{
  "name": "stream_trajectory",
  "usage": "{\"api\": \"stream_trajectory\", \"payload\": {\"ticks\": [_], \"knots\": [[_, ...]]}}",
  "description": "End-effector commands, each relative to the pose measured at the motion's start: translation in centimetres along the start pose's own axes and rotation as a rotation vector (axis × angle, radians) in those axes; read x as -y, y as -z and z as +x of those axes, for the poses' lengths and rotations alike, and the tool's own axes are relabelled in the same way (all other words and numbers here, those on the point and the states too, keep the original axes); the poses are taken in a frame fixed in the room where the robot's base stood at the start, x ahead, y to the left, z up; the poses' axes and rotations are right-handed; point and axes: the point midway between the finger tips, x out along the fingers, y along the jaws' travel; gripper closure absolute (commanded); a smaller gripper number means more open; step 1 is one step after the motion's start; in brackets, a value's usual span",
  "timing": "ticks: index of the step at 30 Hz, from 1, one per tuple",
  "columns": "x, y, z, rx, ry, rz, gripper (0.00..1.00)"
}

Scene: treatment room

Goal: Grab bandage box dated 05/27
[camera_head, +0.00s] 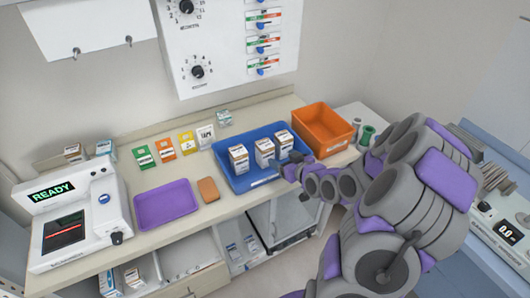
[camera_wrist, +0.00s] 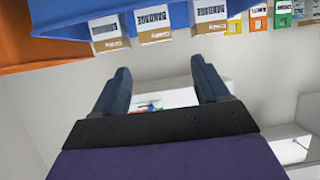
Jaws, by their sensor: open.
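Three white and brown bandage boxes stand in a row in a blue tray (camera_head: 237,184) on the counter: a left box (camera_head: 238,158), a middle box (camera_head: 264,152) and a right box (camera_head: 284,142). No date is legible on them. My gripper (camera_head: 291,166) is at the tray's front right side, close to the right box. In the wrist view, the boxes appear upside down along the top edge, with "BANDAGE" labels, and the blue tray (camera_wrist: 75,14) shows at top left. My open gripper (camera_wrist: 160,70) has nothing between its fingers there.
An orange bin (camera_head: 325,128) stands right of the tray, with green and white spools (camera_head: 367,134) beyond. A purple tray (camera_head: 166,204), a brown block (camera_head: 208,190) and a READY device (camera_head: 72,222) are to the left. Several small coloured cards stand behind.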

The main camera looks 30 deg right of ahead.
Motion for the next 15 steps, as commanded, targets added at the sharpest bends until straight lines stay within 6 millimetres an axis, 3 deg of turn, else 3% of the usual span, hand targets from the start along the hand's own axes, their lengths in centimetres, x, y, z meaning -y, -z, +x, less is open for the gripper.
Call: {"api": "stream_trajectory", "payload": {"ticks": [15], "knots": [[0.5, 0.0, 7.4, -0.003, 0.001, -0.004, 0.26]]}}
